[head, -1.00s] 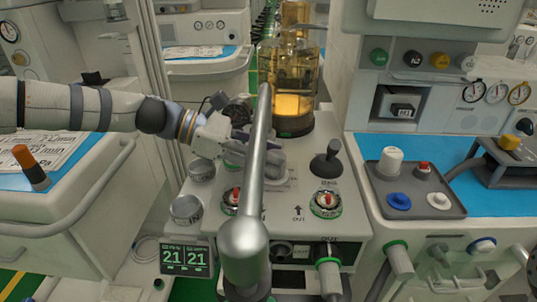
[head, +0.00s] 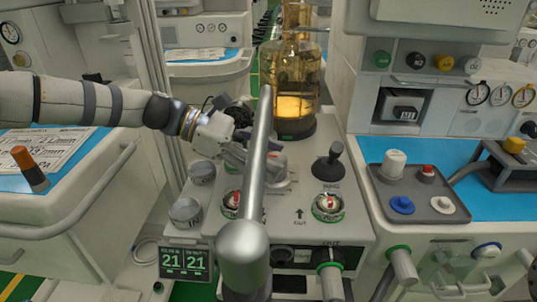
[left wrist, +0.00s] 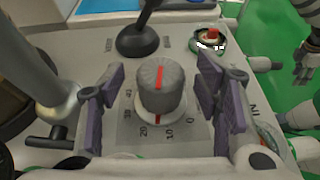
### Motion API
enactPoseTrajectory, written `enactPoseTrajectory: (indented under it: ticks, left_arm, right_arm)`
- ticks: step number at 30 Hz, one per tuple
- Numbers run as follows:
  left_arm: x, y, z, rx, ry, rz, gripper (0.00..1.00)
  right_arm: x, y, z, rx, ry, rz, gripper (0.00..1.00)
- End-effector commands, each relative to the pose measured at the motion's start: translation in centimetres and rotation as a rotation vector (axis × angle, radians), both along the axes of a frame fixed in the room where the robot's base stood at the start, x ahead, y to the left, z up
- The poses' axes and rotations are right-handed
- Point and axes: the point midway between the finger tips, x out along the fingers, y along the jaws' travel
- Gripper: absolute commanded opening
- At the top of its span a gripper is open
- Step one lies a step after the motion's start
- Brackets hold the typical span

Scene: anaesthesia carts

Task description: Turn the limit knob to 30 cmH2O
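The limit knob (left wrist: 160,85) is a grey ribbed knob with a red stripe, on a printed scale from 0 to 40. In the left wrist view its stripe points down the picture, between the 10 and 20 marks. My left gripper (left wrist: 157,102) is open, with one purple-padded finger on each side of the knob. Gaps show between fingers and knob. In the head view my left gripper (head: 238,150) is over the console, partly behind a metal pipe.
The thick metal pipe (head: 258,180) rises in front of the knob area. A black lever (head: 330,165) and a red-centred dial (head: 329,202) stand right of it. An amber canister (head: 293,90) stands behind. A grey tray (head: 420,205) with coloured knobs lies on the right cart.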

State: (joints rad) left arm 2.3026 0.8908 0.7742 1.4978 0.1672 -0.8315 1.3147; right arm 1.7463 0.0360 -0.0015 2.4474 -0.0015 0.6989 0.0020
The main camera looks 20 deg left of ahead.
Motion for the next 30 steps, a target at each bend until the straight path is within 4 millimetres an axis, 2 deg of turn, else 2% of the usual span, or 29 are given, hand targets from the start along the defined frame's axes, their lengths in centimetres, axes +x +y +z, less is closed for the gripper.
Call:
enactPoseTrajectory:
  ticks: [5,8,18,21,24,30]
  left_arm:
    - [0.0,0.0,0.1,-0.002,0.0,0.0,0.58]
    - [-0.1,0.7,0.4,-0.001,-0.001,0.001,0.58]
    - [-1.8,8.5,3.7,-0.001,-0.004,0.004,0.58]
    - [-2.1,9.9,4.4,-0.002,-0.002,0.002,0.58]
    - [-2.4,10.7,4.6,-0.001,0.0,0.001,0.58]
    - [-2.4,10.8,4.7,-0.001,0.001,-0.001,0.58]
  right_arm:
    - [0.0,0.0,0.0,0.0,0.0,0.0,0.4]
    - [0.0,0.0,0.0,0.0,0.0,0.0,0.4]
    - [0.0,0.0,0.0,0.0,-0.001,0.0,0.4]
    - [0.0,0.0,0.0,0.0,0.0,0.0,0.4]
    - [0.0,0.0,0.0,0.0,0.0,0.0,0.4]
    - [0.0,0.0,0.0,0.0,0.0,0.0,0.4]
